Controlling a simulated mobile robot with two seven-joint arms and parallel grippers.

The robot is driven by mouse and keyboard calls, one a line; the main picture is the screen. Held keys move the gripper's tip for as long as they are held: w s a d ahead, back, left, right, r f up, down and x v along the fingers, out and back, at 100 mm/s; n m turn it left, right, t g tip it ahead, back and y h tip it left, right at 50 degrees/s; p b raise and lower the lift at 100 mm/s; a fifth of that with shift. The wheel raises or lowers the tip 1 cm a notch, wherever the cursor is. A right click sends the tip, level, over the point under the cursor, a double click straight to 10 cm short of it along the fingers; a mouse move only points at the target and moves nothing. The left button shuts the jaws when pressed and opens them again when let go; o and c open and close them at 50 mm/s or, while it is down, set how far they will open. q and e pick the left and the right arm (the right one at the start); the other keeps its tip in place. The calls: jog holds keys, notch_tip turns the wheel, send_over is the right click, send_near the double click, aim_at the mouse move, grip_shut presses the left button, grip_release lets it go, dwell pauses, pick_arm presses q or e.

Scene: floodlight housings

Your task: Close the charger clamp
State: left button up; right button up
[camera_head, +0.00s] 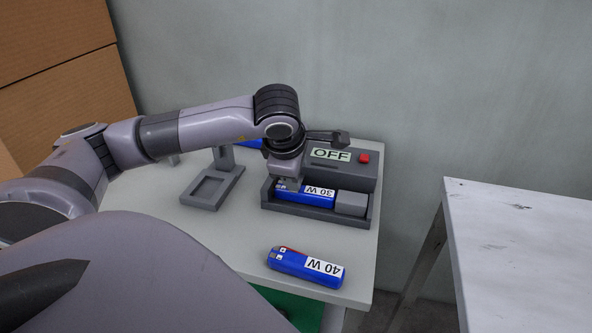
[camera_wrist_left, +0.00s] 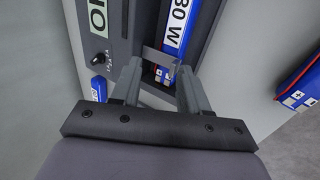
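The grey charger (camera_head: 368,185) stands on the light table, with an "OFF" label on its back panel. A blue "30 W" battery (camera_head: 318,192) lies in its trough; it also shows in the left wrist view (camera_wrist_left: 178,28). A grey block (camera_head: 350,203) sits at the trough's right end. My left gripper (camera_head: 287,182) points down at the trough's left end. In the left wrist view its fingers (camera_wrist_left: 159,68) stand apart, with a thin grey piece (camera_wrist_left: 157,57), perhaps part of the clamp, spanning between the tips. Whether they grip it is unclear. My right gripper is not in view.
A blue "40 W" battery (camera_head: 305,267) lies in front of the charger. A grey stand (camera_head: 206,203) is left of it, and another blue object (camera_head: 248,143) is partly hidden behind my arm. A red button (camera_head: 364,158) is on the charger. A white table (camera_head: 520,240) stands right, across a gap.

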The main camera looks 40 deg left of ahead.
pick_arm(q)
jog(key=v, duration=0.7)
jog(key=shift+s+d, duration=0.1)
jog(key=shift+s, duration=0.05)
dwell(0.6)
